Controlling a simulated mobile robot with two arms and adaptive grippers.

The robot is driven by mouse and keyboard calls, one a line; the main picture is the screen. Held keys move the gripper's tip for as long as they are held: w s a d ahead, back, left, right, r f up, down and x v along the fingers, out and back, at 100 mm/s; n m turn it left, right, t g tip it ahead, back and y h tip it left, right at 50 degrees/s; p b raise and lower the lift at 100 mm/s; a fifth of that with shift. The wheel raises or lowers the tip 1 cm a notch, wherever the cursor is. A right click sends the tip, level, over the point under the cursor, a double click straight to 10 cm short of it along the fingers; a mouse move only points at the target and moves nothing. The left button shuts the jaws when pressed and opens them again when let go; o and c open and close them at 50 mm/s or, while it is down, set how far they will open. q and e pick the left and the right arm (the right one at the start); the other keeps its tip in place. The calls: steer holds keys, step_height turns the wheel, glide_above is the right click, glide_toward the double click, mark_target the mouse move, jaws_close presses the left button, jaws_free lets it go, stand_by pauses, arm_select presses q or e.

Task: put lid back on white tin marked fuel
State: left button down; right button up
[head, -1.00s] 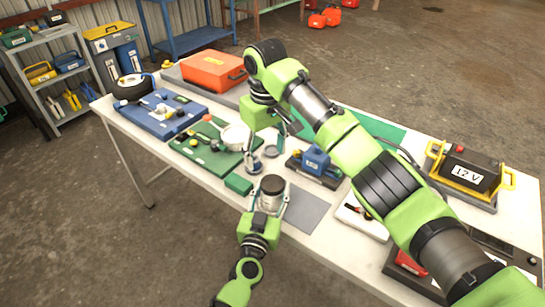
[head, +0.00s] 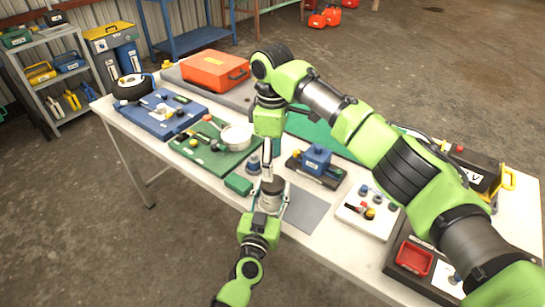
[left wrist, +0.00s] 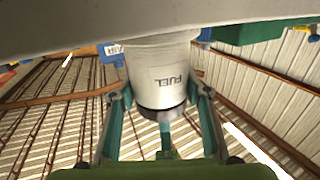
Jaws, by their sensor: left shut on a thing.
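The white tin marked FUEL (left wrist: 160,75) appears upside down in the left wrist view, with a dark band (left wrist: 160,109) at its top end. In the head view the tin (head: 271,199) is at the table's front edge. My left gripper (head: 272,192) is shut around it, one finger on each side. My right gripper (head: 267,173) points down directly over the tin, its fingertips at or just above the dark top. The fingertips also show in the left wrist view (left wrist: 165,138). I cannot tell whether the dark top is the lid or whether the right fingers grip it.
A green box (head: 238,184) and a blue-grey container (head: 253,165) stand close left of the tin. A blue box on a dark tray (head: 317,160) is to the right. A bare grey mat (head: 307,211) lies beside the tin. A green board (head: 205,150) carries a white bowl (head: 237,136).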

step_height(320, 180, down, 8)
steer(key=shift+r, duration=0.2)
steer(key=c, duration=1.2)
steer(key=shift+o, duration=0.2)
steer(key=shift+m, duration=0.9)
steer(key=o, duration=1.3)
steer(key=shift+o, duration=0.2)
step_height(320, 180, up, 12)
